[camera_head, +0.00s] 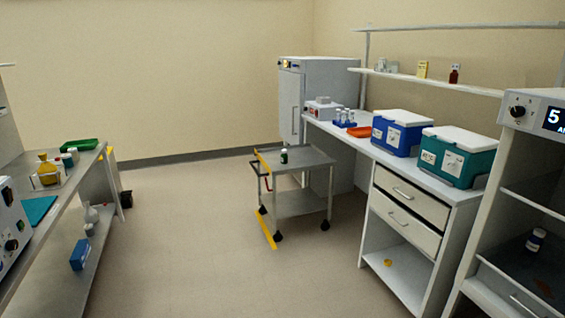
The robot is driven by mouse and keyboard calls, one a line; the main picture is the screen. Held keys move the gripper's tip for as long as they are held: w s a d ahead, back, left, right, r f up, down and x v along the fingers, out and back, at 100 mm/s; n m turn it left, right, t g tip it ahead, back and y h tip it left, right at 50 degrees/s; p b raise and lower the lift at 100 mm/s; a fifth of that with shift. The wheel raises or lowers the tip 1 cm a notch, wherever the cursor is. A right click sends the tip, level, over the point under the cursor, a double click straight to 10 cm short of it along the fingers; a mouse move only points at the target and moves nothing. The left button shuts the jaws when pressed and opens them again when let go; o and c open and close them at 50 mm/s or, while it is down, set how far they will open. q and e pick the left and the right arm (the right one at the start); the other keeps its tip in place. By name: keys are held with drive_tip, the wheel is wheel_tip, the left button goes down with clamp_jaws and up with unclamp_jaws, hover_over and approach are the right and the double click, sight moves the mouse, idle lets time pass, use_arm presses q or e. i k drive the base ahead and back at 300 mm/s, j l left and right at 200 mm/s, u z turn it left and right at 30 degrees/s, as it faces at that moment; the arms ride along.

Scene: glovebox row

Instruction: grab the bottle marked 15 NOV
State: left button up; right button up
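No label reading 15 NOV is legible in the head view. A small dark green bottle with a pale label (284,157) stands upright on the top of a grey cart in the middle. A dark bottle with a white cap and pale label (536,240) is inside the open unit at the far right. A brown bottle (454,74) stands on the wall shelf at the upper right. All are too small to read. Neither of my grippers is in view.
The grey cart (310,160) stands on open floor before the right bench (440,186). A blue cooler box (397,138) and a teal cooler box (455,160) sit on that bench. A left bench (62,195) runs along the left. The floor between is clear.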

sight(284, 158)
drive_tip(key=i, duration=2.4)
drive_tip(key=i+z, duration=0.1)
drive_tip(key=i, duration=0.4)
drive_tip(key=i+j+z, duration=0.15)
drive_tip(key=i, duration=0.4)
drive_tip(key=i+j+z, duration=0.1)
drive_tip(key=i, duration=0.4)
drive_tip(key=i+j+z, duration=0.1)
drive_tip(key=i, duration=0.4)
drive_tip(key=j, duration=0.1)
